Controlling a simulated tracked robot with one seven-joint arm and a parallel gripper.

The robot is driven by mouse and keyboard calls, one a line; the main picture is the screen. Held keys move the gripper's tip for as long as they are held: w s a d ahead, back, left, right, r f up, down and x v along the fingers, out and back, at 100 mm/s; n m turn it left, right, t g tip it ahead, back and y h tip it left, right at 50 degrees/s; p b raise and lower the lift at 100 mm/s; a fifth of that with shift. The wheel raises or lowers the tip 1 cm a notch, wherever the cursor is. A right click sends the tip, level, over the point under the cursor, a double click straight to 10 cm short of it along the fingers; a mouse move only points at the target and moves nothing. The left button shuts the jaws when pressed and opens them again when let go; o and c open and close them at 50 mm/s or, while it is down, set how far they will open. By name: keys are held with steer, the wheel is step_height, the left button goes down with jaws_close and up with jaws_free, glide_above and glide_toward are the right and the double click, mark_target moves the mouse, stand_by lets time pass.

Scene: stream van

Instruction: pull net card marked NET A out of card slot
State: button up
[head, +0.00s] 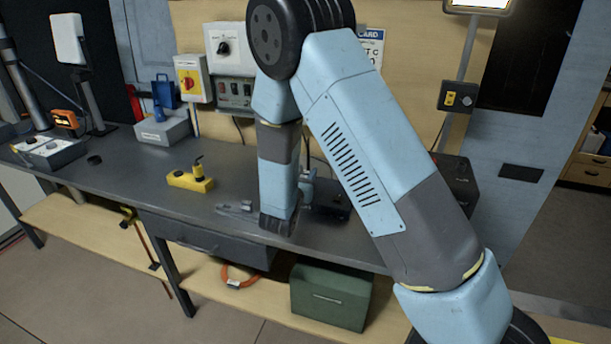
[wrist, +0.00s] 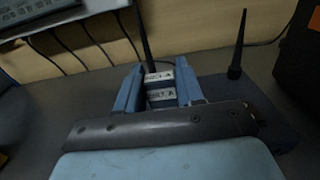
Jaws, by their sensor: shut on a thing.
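In the wrist view, my gripper (wrist: 159,84) has its two blue fingers on either side of a small block with pale labels, the net card (wrist: 162,97). The nearer label is blurred and seems to end in "A". A second pale label (wrist: 160,76), also ending in "A", lies just beyond it. The fingers are closed on the card. The card slot is in a dark box (wrist: 215,88) with two upright black antennas; the slot mouth is hidden by my gripper. In the head view my arm hides most of the box (head: 331,209) and the card.
The grey bench (head: 135,188) holds a yellow block (head: 189,180) with a black knob to the left. A dark case (head: 456,180) stands at the right. Cables run behind the box along the wall. The bench left of my gripper is mostly clear.

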steer(key=shift+r, duration=0.1)
steer(key=shift+r, duration=1.4)
